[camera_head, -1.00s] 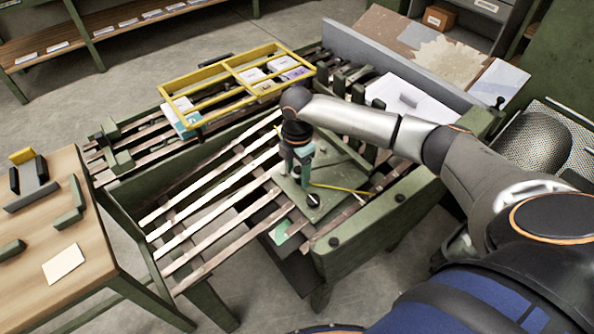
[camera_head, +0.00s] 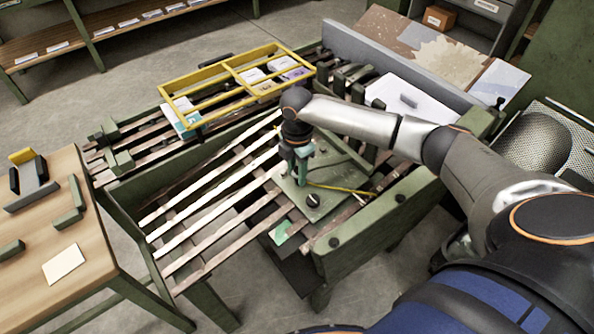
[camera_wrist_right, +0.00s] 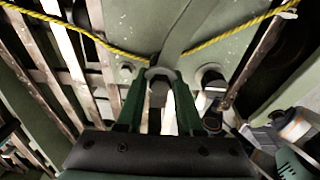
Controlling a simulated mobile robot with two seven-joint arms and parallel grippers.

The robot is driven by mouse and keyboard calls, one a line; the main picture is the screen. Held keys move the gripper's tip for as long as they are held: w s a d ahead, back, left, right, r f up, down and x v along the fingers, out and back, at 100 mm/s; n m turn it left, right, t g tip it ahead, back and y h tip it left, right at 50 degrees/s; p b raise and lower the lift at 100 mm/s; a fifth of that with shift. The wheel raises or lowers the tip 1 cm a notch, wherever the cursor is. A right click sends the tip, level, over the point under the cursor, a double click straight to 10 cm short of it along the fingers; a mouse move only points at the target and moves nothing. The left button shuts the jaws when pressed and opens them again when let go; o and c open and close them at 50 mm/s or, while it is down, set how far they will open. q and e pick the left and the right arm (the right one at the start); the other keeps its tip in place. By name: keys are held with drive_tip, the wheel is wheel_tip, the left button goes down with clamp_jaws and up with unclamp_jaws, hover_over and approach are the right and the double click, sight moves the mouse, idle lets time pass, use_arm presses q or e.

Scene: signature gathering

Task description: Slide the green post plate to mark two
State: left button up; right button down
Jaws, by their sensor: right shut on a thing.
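The green post plate (camera_head: 327,203) lies on the slatted bed at the front right of the green frame. It has a dark round knob (camera_head: 313,200) near its front corner, and a yellow cord (camera_head: 345,189) runs across it. My right gripper (camera_head: 303,174) points down and is shut on the plate's post. In the right wrist view the two green fingers close around the round post (camera_wrist_right: 159,75), with the cord passing on both sides. Any number marks are too small to read. My left gripper is in neither view.
A yellow divided frame (camera_head: 232,75) with cards sits on the slats behind. Bare slats (camera_head: 210,215) extend left of the plate. A green rail (camera_head: 375,238) edges the right front. A wooden table (camera_head: 95,262) stands at left.

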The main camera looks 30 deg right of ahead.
sight(333, 157)
idle(0.6)
drive_tip(key=d+p, duration=0.1)
drive_tip(key=d, duration=0.1)
drive_tip(key=d+r+p, duration=0.1)
drive_tip(key=d, duration=0.2)
drive_tip(key=shift+w+d+r+p, duration=0.2)
drive_tip(key=shift+d+r+p, duration=0.1)
drive_tip(key=shift+d+p, duration=0.1)
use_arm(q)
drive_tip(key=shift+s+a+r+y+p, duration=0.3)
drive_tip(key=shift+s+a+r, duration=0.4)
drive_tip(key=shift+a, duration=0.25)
use_arm(e)
drive_tip(key=d, duration=0.7)
drive_tip(key=shift+w+r, duration=0.3)
drive_tip(key=shift+r, duration=0.1)
drive_tip(key=c, duration=0.9)
unclamp_jaws()
drive_tip(key=o, duration=0.3)
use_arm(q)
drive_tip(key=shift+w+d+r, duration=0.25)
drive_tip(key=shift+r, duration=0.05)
use_arm(e)
drive_tip(key=shift+o, duration=0.3)
drive_tip(key=shift+a, duration=0.15)
